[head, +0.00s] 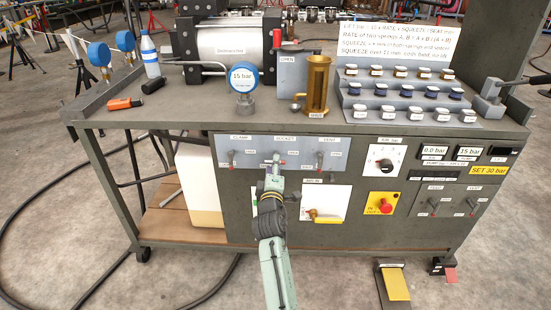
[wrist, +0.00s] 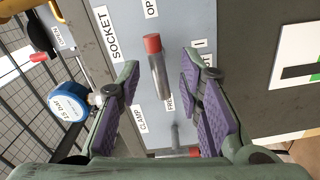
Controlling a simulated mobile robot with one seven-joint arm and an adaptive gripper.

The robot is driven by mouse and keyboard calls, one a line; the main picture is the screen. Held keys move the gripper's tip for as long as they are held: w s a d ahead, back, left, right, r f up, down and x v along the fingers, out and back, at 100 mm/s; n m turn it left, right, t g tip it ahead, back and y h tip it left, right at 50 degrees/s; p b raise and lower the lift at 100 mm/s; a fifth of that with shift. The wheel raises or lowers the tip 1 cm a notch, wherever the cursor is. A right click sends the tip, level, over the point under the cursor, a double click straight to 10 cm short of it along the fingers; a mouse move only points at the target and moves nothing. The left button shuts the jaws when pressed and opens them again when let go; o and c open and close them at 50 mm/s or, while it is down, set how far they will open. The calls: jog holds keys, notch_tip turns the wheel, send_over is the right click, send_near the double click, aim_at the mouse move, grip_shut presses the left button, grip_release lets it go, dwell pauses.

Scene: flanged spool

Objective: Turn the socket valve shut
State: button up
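The socket valve is a small lever with a red tip on a grey panel, under the SOCKET label (head: 285,139) in the head view. In the wrist view, its grey lever with red tip (wrist: 155,62) stands between the two fingers, with a gap on each side. The OPEN label (wrist: 152,7) is at the top, and another label is partly hidden behind the right finger. My gripper (wrist: 160,75) is open, with purple pads on both sides of the lever. In the head view, my gripper (head: 277,168) covers much of the valve.
The clamp lever (head: 233,158) is left of the socket valve and the vent lever (head: 318,161) is right of it, both close. A blue gauge (head: 243,78) reads 15 bar on the bench.

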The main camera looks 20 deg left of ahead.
jog(key=shift+x, duration=2)
jog(key=shift+c, duration=0.4)
grip_shut()
